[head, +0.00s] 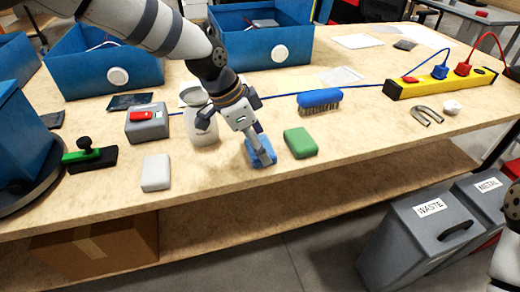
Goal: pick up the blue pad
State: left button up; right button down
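The blue pad (268,160) lies on the wooden table near its front edge, between a white jar and a green pad (300,142). My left gripper (259,152) reaches down from above, with its fingers at the blue pad and covering part of it. The view is too small to tell whether the fingers are closed on the pad or only beside it. The pad appears to be at table level. Part of my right arm shows at the right edge, but its gripper is out of view.
A white jar (203,132) stands close left of my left gripper. A blue brush (319,98) lies behind the green pad. A white pad (156,172) and a grey box with a red switch (147,122) are farther left. Blue bins (268,48) stand behind.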

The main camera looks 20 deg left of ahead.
aim_at(267, 145)
pick_arm(q)
jog(key=shift+c, duration=0.5)
jog(key=shift+r, duration=0.25)
notch_tip(267, 145, up, 3)
jog(key=shift+s+r, duration=0.15)
jog(key=shift+r, duration=0.05)
jog(key=s+r+p, duration=0.3)
jog(key=s+r, duration=0.6)
jog(key=s, duration=0.4)
jog(key=shift+s, duration=0.4)
pick_arm(e)
jog(key=shift+t, duration=0.9)
jog(key=shift+w+r, duration=1.9)
jog(key=shift+w, duration=0.1)
